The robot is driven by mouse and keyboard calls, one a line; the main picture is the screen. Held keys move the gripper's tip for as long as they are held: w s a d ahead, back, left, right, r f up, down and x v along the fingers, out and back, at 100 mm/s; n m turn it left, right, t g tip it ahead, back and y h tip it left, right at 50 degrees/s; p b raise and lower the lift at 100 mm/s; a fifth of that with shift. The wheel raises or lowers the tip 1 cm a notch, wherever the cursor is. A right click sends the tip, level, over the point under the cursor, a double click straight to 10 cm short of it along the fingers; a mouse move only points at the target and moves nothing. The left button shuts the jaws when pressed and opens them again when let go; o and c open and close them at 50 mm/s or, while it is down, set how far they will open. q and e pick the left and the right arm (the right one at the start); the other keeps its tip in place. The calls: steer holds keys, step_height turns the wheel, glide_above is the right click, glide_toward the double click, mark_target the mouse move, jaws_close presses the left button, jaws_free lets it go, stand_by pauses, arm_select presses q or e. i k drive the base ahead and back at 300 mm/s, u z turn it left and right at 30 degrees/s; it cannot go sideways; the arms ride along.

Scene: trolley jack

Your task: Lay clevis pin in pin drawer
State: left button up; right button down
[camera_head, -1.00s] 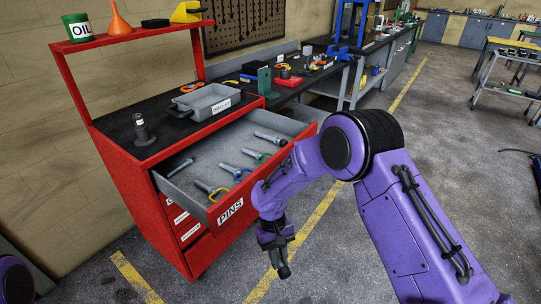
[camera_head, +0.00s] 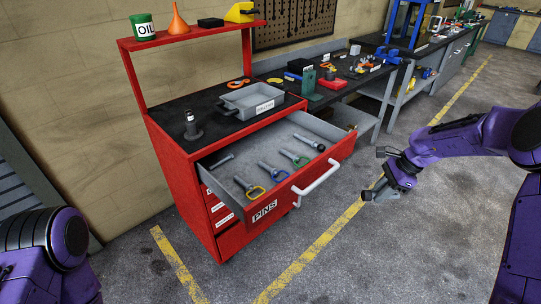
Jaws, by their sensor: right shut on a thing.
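The pin drawer (camera_head: 264,211), labelled PINS, stands pulled out of a red cabinet, with a white bar handle (camera_head: 318,183) on its front. Several grey pins lie inside, including one with a yellow ring (camera_head: 250,188), one with a blue ring (camera_head: 274,172) and one with a green ring (camera_head: 295,158). My right gripper (camera_head: 374,192) is to the right of the drawer front, apart from it and over the floor. It is shut on a small grey piece, apparently the clevis pin, mostly hidden by the jaws. My left arm shows at lower left; its gripper is out of view.
A grey tray (camera_head: 252,101) and a dark upright post (camera_head: 193,127) stand on the cabinet top. A shelf (camera_head: 190,36) above holds an oil can and an orange funnel. A workbench (camera_head: 345,75) with tools runs behind. Floor in front is clear.

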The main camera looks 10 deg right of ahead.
mark_target(287, 140)
steer(key=i, duration=1.5)
